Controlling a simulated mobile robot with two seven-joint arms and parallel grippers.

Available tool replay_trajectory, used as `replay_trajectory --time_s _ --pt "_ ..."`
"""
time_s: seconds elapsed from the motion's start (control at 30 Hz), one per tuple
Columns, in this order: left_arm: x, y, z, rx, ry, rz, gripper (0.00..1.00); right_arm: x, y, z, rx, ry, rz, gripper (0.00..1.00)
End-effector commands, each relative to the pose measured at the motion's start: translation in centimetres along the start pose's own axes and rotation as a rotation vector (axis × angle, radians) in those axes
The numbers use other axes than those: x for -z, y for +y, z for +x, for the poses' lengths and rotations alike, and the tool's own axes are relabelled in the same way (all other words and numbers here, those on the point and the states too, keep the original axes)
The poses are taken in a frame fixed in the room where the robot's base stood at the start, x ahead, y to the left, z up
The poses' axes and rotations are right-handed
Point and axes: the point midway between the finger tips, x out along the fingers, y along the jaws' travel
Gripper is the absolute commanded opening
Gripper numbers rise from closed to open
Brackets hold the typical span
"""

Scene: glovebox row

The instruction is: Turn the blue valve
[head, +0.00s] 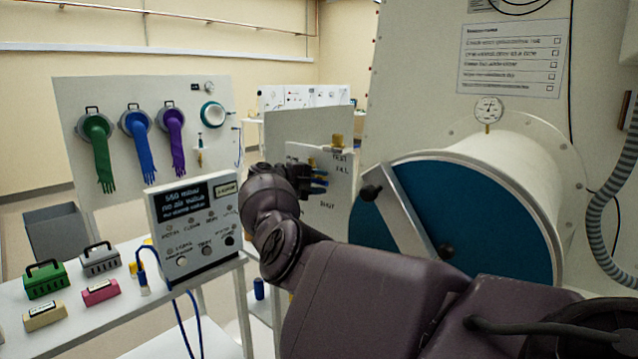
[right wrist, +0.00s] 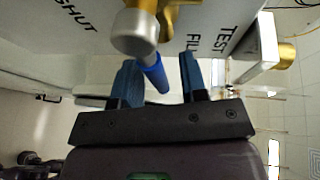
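The valve panel (head: 335,200) is a pale plate with the words TEST, FILL and SHUT, standing behind my right gripper in the head view. In the right wrist view the valve's blue handle (right wrist: 154,76) points down from a silver and brass valve body (right wrist: 137,30). My right gripper (right wrist: 161,70) has its two dark blue fingers apart, with the handle's end between them. Gaps show on both sides, and the handle is closer to the left finger. In the head view my right gripper (head: 312,182) is small and partly merges with the valve parts. My left gripper is not in view.
A control box (head: 195,225) stands on the white bench left of my right arm. Green, grey, pink and cream blocks lie farther left. A big cylinder with a blue door (head: 500,220) and slanted bar is close on the right. Another brass fitting (right wrist: 287,55) sits beside the panel.

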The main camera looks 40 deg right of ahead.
Motion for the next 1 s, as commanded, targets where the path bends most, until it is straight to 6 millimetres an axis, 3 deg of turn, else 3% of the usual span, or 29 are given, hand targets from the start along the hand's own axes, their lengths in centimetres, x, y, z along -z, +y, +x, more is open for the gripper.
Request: replay_trajectory --time_s 0.27,0.7,1.0 --pt "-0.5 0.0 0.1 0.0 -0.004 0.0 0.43 -0.1 0.1 -1.7 -0.001 -0.003 0.002 0.4" --pt "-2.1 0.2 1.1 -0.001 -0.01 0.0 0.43 -0.1 0.2 -9.1 0.0 -0.002 0.0 0.4" --pt "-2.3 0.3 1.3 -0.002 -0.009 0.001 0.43 0.0 0.0 -10.8 0.001 0.0 0.0 0.4"
